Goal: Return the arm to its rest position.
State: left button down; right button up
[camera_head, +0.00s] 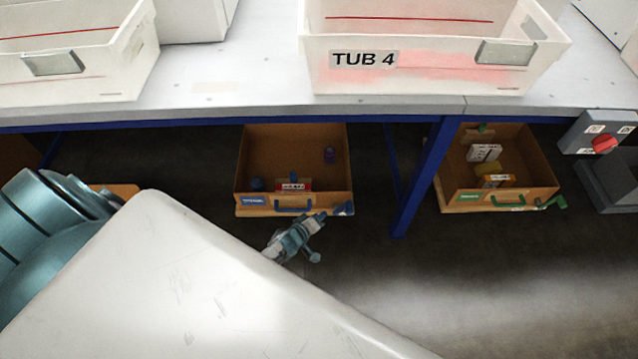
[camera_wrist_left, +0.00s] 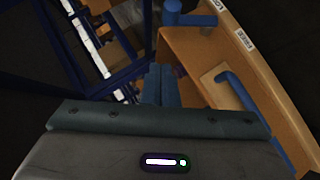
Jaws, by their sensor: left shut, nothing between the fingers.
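My left gripper (camera_head: 316,220) is in the camera_head view, just in front of the open left drawer (camera_head: 243,212) under the table. It is shut and empty. In the camera_wrist_left view its two blue-grey fingers (camera_wrist_left: 160,82) are together, beside the drawer's wooden front, with the blue handle (camera_wrist_left: 238,92) to their right. I cannot tell whether the fingers touch the drawer. My right gripper is not in view.
The left drawer holds several small items. A second open drawer (camera_head: 548,190) with a green handle is to the right, beyond a blue table leg (camera_head: 420,178). TUB 4 (camera_head: 425,70) stands on the grey table (camera_head: 230,90) above. The floor at right front looks clear.

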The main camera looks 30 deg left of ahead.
pick_arm(q)
jog(key=shift+s+r, duration=0.15)
jog(key=shift+s, duration=0.2)
dwell(0.4)
